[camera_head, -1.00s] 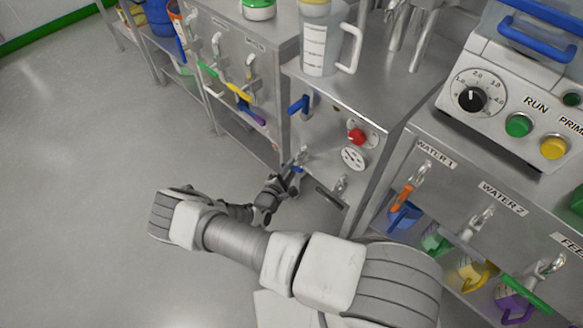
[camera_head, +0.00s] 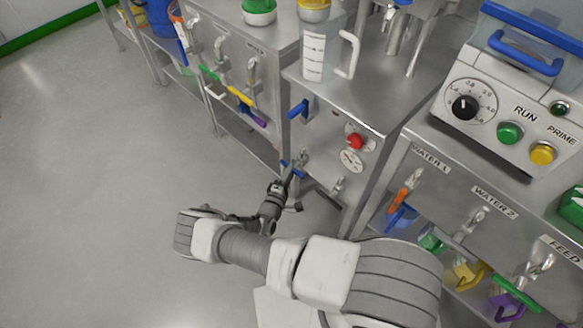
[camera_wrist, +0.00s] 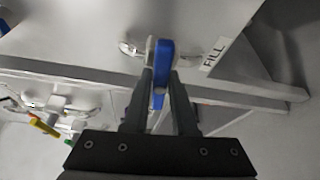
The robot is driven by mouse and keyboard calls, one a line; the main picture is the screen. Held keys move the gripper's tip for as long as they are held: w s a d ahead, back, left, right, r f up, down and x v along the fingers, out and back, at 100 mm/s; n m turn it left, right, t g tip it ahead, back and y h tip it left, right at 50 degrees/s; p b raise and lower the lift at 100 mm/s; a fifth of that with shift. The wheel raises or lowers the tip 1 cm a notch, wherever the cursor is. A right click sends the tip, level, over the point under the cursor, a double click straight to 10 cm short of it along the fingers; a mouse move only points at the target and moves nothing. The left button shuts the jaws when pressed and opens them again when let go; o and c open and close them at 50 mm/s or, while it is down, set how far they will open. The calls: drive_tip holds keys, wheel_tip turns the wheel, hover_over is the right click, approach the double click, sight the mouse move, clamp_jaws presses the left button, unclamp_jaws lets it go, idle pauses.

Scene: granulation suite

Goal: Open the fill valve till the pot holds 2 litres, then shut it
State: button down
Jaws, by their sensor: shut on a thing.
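The fill valve has a blue lever (camera_wrist: 165,62) next to a FILL label (camera_wrist: 217,53) on the steel cabinet front. In the wrist view my gripper (camera_wrist: 159,88) is shut on this blue lever, with one finger on each side of it. In the head view my gripper (camera_head: 286,182) is at the lower front of the cabinet, at the blue lever (camera_head: 291,169), which it partly hides. A clear jug with level marks (camera_head: 315,55) stands on top of the cabinet. I cannot read any liquid level in it. I cannot tell whether the valve is open.
Above the lever are another blue handle (camera_head: 299,108), a red knob (camera_head: 355,141) and a white dial (camera_head: 350,160). A pump unit (camera_head: 500,105) with RUN and PRIME buttons stands at right, above several coloured valve levers. Open floor (camera_head: 90,190) lies at left.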

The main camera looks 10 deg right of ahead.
drive_tip(key=shift+m+t, duration=0.3)
drive_tip(key=shift+m, duration=0.3)
drive_tip(key=c, duration=0.7)
unclamp_jaws()
drive_tip(key=shift+a, duration=0.1)
